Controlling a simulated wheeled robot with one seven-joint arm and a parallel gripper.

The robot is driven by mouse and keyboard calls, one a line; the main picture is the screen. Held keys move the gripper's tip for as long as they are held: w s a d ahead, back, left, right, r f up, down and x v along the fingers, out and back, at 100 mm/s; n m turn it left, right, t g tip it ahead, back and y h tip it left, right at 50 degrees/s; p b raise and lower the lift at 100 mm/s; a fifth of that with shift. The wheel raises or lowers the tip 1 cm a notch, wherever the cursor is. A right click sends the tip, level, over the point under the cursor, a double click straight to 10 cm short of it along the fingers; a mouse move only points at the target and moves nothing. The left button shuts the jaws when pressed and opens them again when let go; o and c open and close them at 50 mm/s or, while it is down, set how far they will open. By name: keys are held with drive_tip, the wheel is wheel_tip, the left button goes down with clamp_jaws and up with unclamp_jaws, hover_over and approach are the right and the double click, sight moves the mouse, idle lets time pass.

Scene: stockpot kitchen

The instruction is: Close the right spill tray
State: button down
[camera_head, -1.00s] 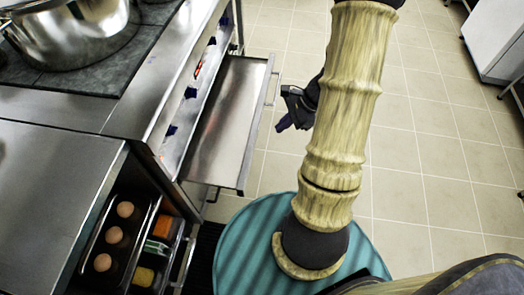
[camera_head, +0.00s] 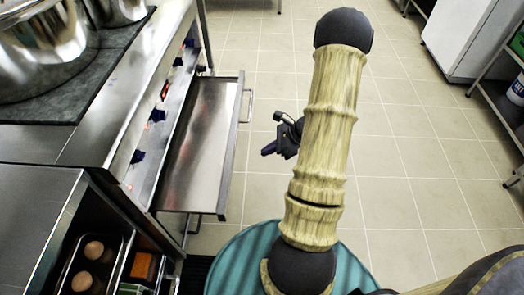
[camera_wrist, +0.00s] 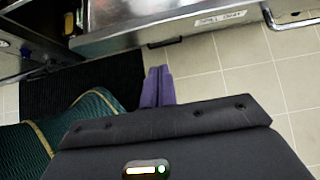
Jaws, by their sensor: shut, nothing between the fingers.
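The spill tray (camera_head: 198,142) is a shallow metal drawer standing pulled out from under the stove front. Its bar handle (camera_head: 247,105) is on the outer edge. In the wrist view, its metal front with a small label (camera_wrist: 221,17) crosses the top, and part of the handle (camera_wrist: 292,22) shows at upper right. My gripper (camera_head: 264,149) is shut and empty, to the right of the tray's outer edge in the head view. Its purple fingers (camera_wrist: 159,72) are together in the wrist view, below the tray front and apart from it.
The stove (camera_head: 120,105) has knobs along its front and pots (camera_head: 40,45) on top. Below left, an open drawer holds eggs (camera_head: 88,265) and an orange item (camera_head: 143,266). Tiled floor (camera_head: 410,190) is free to the right. A white cabinet (camera_head: 470,40) stands far right.

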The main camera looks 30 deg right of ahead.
sight(232, 163)
drive_tip(key=x, duration=0.3)
drive_tip(key=a+r+b+x, duration=0.1)
drive_tip(key=x, duration=0.3)
drive_tip(key=w+b+x, duration=0.1)
drive_tip(key=x, duration=0.2)
drive_tip(key=shift+a+r, duration=0.15)
drive_tip(key=shift+a, duration=0.2)
drive_tip(key=shift+w+a, duration=0.35)
drive_tip(key=shift+s, duration=0.1)
drive_tip(key=shift+d, duration=0.1)
